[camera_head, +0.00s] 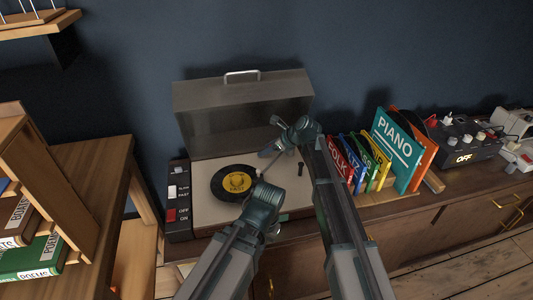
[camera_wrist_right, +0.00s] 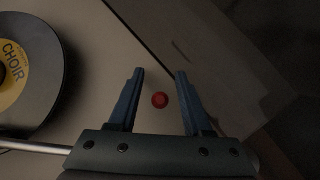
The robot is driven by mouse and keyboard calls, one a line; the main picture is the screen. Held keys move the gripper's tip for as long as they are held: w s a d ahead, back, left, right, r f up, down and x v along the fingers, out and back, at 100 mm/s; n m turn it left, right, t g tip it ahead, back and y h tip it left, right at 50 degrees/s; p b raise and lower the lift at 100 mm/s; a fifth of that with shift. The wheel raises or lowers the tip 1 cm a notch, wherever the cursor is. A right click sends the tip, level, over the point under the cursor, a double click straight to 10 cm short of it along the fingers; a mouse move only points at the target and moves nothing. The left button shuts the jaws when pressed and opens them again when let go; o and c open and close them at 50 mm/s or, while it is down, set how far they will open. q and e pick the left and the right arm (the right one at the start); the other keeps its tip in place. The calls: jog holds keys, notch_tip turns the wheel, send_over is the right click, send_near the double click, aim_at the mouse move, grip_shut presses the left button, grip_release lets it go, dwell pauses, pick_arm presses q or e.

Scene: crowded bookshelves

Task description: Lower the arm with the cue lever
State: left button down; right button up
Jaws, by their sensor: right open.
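The record player stands open on the cabinet, with a black record (camera_head: 224,190) with a yellow label on its pale deck (camera_head: 208,208). In the right wrist view the record (camera_wrist_right: 45,75) is at the left. My right gripper (camera_wrist_right: 160,72) is open over the deck, its two fingers apart. A small round red knob (camera_wrist_right: 160,100), which looks like the cue lever's tip, shows between the fingers with a gap on each side. A thin silver bar (camera_wrist_right: 30,147), likely the tonearm, shows at lower left and is partly hidden by my gripper. My left gripper is not seen.
The raised smoky lid (camera_head: 240,105) stands behind the deck. Switches (camera_head: 171,215) line its left side. Upright record sleeves (camera_head: 398,150) and a mixer-like device (camera_head: 460,145) crowd the right. A wooden bookshelf (camera_head: 60,190) stands at the left.

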grip_shut()
dwell(0.3)
jog(key=shift+s+f+t+b, duration=0.2)
jog(key=shift+s+t+b, duration=0.1)
jog(key=shift+b, duration=0.35)
jog(key=shift+w+r+t+y, duration=0.15)
jog(key=shift+r+t+y, duration=0.1)
jog(key=shift+t+y, duration=0.05)
grip_release()
